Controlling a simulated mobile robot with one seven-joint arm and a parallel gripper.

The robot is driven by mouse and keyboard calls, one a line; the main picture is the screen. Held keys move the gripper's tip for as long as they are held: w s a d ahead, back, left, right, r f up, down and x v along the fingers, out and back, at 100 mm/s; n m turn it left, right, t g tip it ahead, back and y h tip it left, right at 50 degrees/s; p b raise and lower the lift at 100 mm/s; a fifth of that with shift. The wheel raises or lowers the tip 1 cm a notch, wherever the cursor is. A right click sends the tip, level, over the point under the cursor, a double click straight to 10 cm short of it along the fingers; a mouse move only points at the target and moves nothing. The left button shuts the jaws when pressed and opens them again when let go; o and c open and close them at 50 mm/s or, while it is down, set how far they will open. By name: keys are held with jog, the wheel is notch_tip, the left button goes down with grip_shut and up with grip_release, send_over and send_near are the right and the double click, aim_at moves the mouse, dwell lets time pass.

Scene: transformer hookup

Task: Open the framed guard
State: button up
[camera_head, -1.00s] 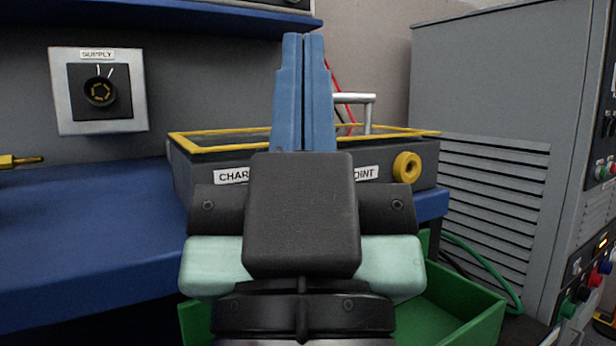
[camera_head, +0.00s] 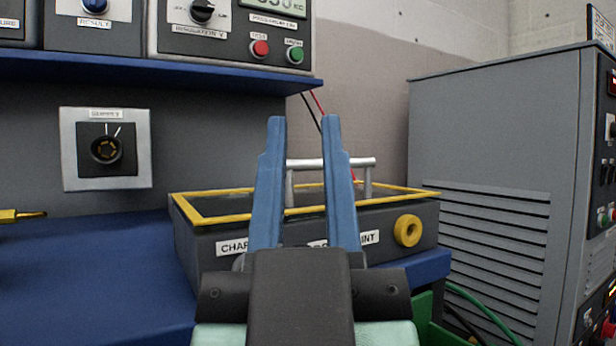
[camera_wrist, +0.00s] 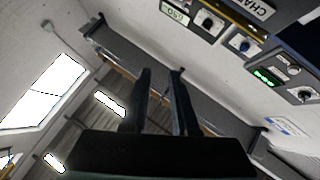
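The framed guard (camera_head: 220,218) is a yellow-edged frame lying flat over the top of a dark box labelled "CHAR… POINT" on the blue bench. It looks shut. A silver bar handle (camera_head: 305,163) stands up at the guard, partly hidden behind my fingers. My gripper (camera_head: 303,120) has blue fingers that are apart with nothing between them. It is in front of the box in the head view, fingers pointing up and covering part of the box front and label. In the wrist view my gripper (camera_wrist: 162,72) shows dark, spread fingers against wall and ceiling; the guard is not seen there.
A yellow ring (camera_head: 407,230) is on the box front. A blue shelf (camera_head: 150,71) with instruments overhangs the bench. A grey cabinet (camera_head: 490,180) stands at right.

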jog(key=w+d+r+n+g+y+p, duration=0.1)
jog(key=w+r+n+g+p, duration=0.45)
jog(key=p, duration=1.05)
jog(key=s+d+f+n+g+y+p, duration=0.1)
jog(key=d+f+n+g+p, duration=0.15)
jog(key=n+p, duration=0.85)
jog(key=s+d+f+n+g+p, duration=0.1)
jog(key=f+n+g+p, duration=0.15)
jog(key=p, duration=1.65)
jog(key=shift+n+g, duration=0.3)
jog(key=shift+g, duration=0.05)
jog(key=p+x, duration=0.3)
jog(key=x, duration=1)
jog(key=shift+w+a+f, duration=0.1)
jog(key=shift+a, duration=0.05)
grip_shut()
